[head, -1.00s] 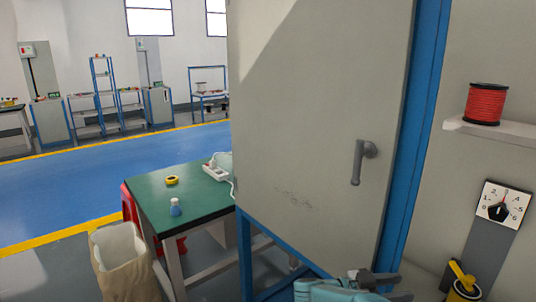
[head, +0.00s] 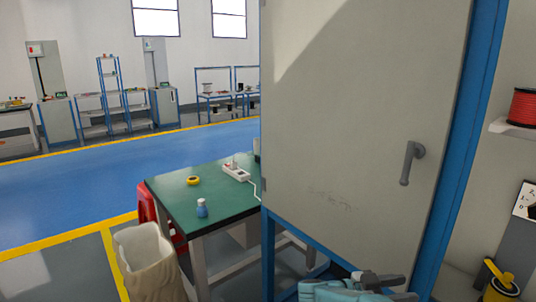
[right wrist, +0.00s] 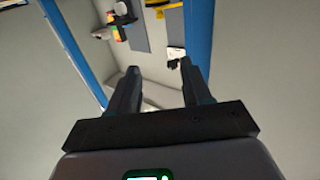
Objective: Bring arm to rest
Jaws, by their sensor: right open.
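My right gripper (head: 385,280) shows at the bottom of the head view, in front of the grey cabinet door. In the right wrist view its two dark fingers (right wrist: 160,80) stand apart with nothing between them. The cabinet door (head: 350,120) is closed, with a grey handle (head: 411,162) at its right side. The gripper is below the handle and apart from it. My left gripper is not in view.
A green-topped table (head: 222,208) stands left of the cabinet, holding a power strip (head: 236,173), yellow tape (head: 193,180) and a small blue bottle (head: 202,208). A sack (head: 148,262) and red stool (head: 147,205) are beside it. A red spool (head: 525,106) sits on a right shelf. Blue floor (head: 90,180) lies clear behind.

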